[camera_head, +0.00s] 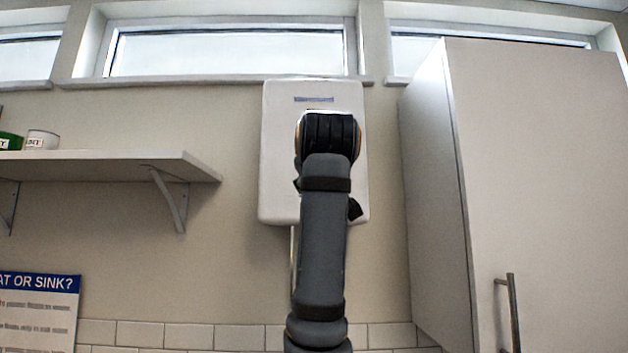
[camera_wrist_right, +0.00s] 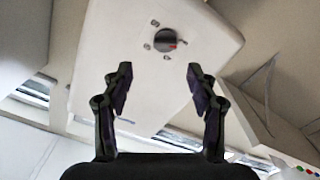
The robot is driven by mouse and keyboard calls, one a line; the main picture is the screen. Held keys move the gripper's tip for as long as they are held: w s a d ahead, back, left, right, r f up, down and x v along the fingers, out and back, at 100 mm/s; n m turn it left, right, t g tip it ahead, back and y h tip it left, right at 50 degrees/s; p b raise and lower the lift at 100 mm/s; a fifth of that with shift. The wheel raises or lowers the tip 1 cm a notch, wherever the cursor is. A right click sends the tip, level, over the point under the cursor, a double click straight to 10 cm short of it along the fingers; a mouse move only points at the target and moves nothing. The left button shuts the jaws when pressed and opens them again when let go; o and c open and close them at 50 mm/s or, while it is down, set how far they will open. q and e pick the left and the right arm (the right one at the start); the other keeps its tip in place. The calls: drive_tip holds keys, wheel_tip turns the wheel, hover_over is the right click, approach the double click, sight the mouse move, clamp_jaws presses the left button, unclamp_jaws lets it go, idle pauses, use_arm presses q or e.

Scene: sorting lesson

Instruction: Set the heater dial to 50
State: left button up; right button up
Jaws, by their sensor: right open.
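The heater (camera_head: 275,150) is a white box on the wall in the head view. My right arm stands in front of it and hides its middle, including the dial. In the right wrist view the heater (camera_wrist_right: 135,75) is seen tilted. Its dark round dial (camera_wrist_right: 165,38) has a red mark on the right side and small labels around it, too small to read. My right gripper (camera_wrist_right: 159,76) is open and empty. Its two fingers stand apart, with the dial beyond and above the gap between them in the picture. My left gripper is not in view.
A tall cabinet (camera_head: 535,170) with a handle stands right of the heater. Windows (camera_head: 230,50) run above.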

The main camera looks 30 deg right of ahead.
drive_tip(key=p+x, duration=0.3)
drive_tip(key=x, duration=0.6)
drive_tip(key=shift+w+a+f+p, duration=0.2)
drive_tip(key=shift+f+p, duration=0.05)
drive_tip(key=shift+p, duration=0.1)
drive_tip(key=shift+a, duration=0.1)
drive_tip(key=shift+c, duration=0.2)
drive_tip(key=shift+w+f, duration=0.1)
drive_tip(key=shift+w, duration=0.1)
drive_tip(key=c, duration=1.1)
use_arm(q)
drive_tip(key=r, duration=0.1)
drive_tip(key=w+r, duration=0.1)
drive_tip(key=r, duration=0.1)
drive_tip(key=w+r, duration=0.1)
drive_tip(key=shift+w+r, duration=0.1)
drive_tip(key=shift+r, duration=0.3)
use_arm(e)
drive_tip(key=shift+o, duration=0.2)
